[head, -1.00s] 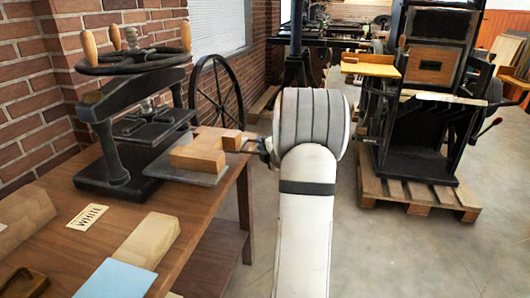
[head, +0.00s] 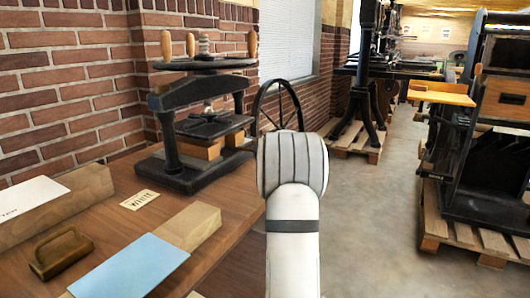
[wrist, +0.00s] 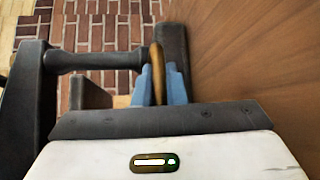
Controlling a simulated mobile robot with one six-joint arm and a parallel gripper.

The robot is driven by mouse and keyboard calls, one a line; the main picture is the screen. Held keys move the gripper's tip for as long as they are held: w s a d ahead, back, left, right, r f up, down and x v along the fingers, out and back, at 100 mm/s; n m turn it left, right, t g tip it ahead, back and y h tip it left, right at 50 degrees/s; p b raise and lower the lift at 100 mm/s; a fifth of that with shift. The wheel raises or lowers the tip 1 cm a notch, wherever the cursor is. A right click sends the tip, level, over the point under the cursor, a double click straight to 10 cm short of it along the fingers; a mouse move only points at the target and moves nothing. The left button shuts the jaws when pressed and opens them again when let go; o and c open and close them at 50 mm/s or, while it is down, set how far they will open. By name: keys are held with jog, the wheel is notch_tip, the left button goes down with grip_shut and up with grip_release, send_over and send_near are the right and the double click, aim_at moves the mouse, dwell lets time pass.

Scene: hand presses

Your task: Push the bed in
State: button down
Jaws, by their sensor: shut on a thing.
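The black hand press (head: 195,125) stands on the wooden table at the back, against the brick wall. Wooden blocks (head: 202,149) sit beneath its platen, between the columns. The bed under them is mostly hidden by the press and my arm. In the wrist view, my gripper (wrist: 160,88) has its blue fingers shut on a brass-coloured handle (wrist: 157,62), beside the press base (wrist: 175,50). In the head view, my gripper is hidden behind my white arm.
The floor at right is open before a pallet.

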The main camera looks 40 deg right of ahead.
jog(key=shift+d+r, duration=0.15)
jog(key=shift+r, duration=0.1)
jog(key=c, duration=1.8)
grip_release()
jog(key=shift+c, duration=0.2)
jog(key=o, duration=0.3)
jog(key=shift+w+d+f, duration=0.3)
jog(key=shift+w+f, duration=0.05)
jog(key=shift+o, duration=0.3)
jog(key=shift+s+a+r, duration=0.1)
jog(key=shift+a+r, duration=0.05)
jog(key=shift+p+v, duration=0.45)
jog(key=shift+v, duration=3.4)
